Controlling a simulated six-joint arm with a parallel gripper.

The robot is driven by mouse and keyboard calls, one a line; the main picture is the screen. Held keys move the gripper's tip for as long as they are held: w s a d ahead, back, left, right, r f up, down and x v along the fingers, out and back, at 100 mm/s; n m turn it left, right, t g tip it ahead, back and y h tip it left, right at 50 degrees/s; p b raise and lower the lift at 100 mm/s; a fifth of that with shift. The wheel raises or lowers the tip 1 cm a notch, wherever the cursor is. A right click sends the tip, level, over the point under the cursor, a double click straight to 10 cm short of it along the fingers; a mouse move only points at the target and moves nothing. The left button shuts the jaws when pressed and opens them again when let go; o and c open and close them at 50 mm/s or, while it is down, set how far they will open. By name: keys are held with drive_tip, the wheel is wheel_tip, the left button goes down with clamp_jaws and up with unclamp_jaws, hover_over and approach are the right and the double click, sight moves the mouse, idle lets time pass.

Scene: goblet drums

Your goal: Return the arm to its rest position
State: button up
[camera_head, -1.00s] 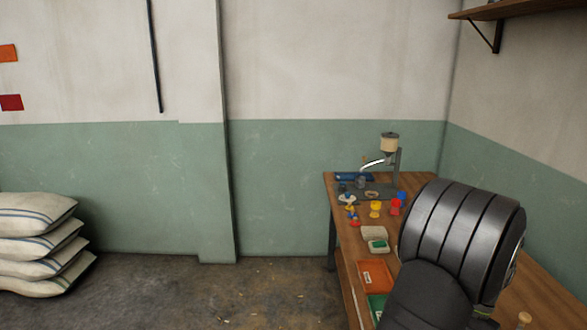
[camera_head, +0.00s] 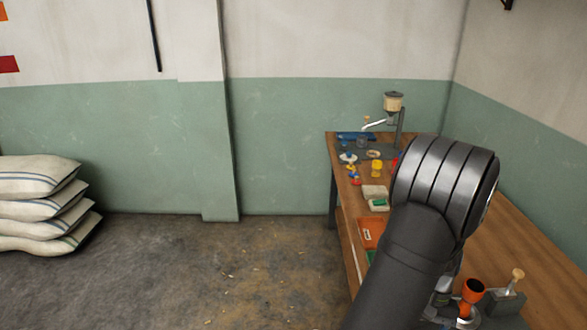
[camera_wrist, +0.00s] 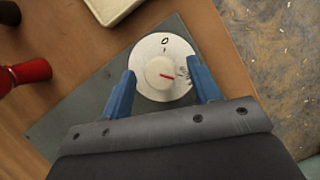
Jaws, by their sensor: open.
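My gripper (camera_wrist: 162,66) shows in the wrist view with its two blue fingers apart. A round pale dial (camera_wrist: 146,52) with a central knob and a red pointer line lies between and beyond the fingertips. I see nothing gripped, but cannot tell how far the fingers are above the dial. The dial sits on a dark grey plate (camera_wrist: 88,103). In the head view my dark arm covers part of the wooden workbench (camera_head: 512,248), and I cannot make out the gripper fingers there.
A hopper device (camera_head: 393,102) stands at the bench's far end, near small coloured pieces and a yellow cup (camera_head: 377,168). An orange tray (camera_head: 370,232) lies along the left edge. An orange goblet (camera_head: 472,290) stands front right.

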drive_tip(key=n+h, duration=0.1)
drive_tip(key=n, duration=0.1)
drive_tip(key=n+h, duration=0.1)
drive_tip(key=n, duration=0.2)
drive_tip(key=shift+a, duration=0.2)
drive_tip(key=n+h, duration=0.1)
drive_tip(key=n, duration=0.2)
drive_tip(key=n+h, duration=0.1)
drive_tip(key=n, duration=0.2)
drive_tip(key=shift+a+t, duration=0.1)
drive_tip(key=shift+t, duration=0.2)
